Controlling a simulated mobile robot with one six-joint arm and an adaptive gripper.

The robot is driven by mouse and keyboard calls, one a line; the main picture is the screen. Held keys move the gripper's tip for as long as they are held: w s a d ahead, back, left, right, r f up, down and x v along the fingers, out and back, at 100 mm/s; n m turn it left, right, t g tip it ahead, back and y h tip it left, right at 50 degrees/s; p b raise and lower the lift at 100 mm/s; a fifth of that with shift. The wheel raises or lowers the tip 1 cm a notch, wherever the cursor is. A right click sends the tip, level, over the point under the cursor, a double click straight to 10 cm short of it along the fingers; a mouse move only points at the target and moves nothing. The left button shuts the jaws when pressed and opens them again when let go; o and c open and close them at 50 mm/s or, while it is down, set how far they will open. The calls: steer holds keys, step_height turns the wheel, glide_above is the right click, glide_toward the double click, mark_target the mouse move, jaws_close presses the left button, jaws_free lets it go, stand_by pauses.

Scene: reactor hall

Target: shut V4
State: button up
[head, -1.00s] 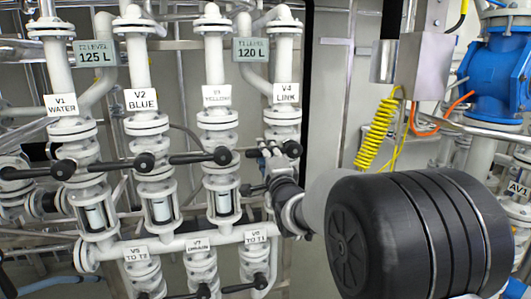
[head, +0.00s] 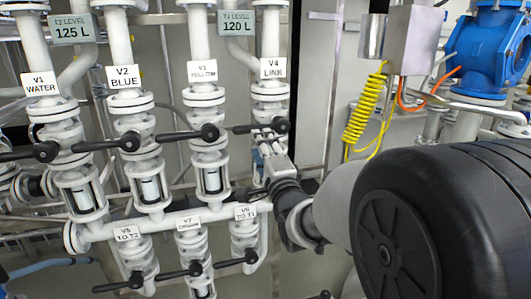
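The V4 valve (head: 270,88) is on the rightmost white pipe of the upper row, under a label reading "V4 LINK" (head: 272,68). Its black lever (head: 242,129) lies roughly level across the pipe, with the round hub (head: 281,126) at its right end. My gripper (head: 262,134) reaches up from the lower right, with its fingertips at the lever just left of the hub. The fingers overlap the lever in this view. I cannot tell whether they touch it or are closed around it. My wrist hides part of the pipe below V4.
V3's lever (head: 180,135) lies level close to the left. V1 and V2 levers are farther left. Below are V5, V7 and V6 (head: 244,240). A T1 level display (head: 238,23) reads 120 L. A coiled yellow hose (head: 365,112) hangs to the right.

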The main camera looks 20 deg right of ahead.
steer(key=s, duration=0.3)
steer(key=shift+f, duration=0.25)
steer(key=shift+w, duration=0.1)
steer(key=s+a+f+n+g, duration=0.1)
steer(key=s+f+n+g, duration=0.4)
steer(key=s, duration=0.6)
steer(key=s+a+f+n+g, duration=0.2)
steer(key=s+f+n+g, duration=0.3)
steer(key=s, duration=0.7)
steer(key=s+a+f+n+g, duration=0.1)
steer(key=s+f+n+g, duration=0.4)
steer(key=s+n, duration=0.3)
steer(key=s, duration=0.3)
steer(key=shift+s+a+f+g, duration=0.15)
steer(key=shift+s+a+g, duration=0.1)
steer(key=shift+a+g, duration=0.1)
steer(key=shift+c, duration=0.2)
steer(key=shift+c, duration=0.4)
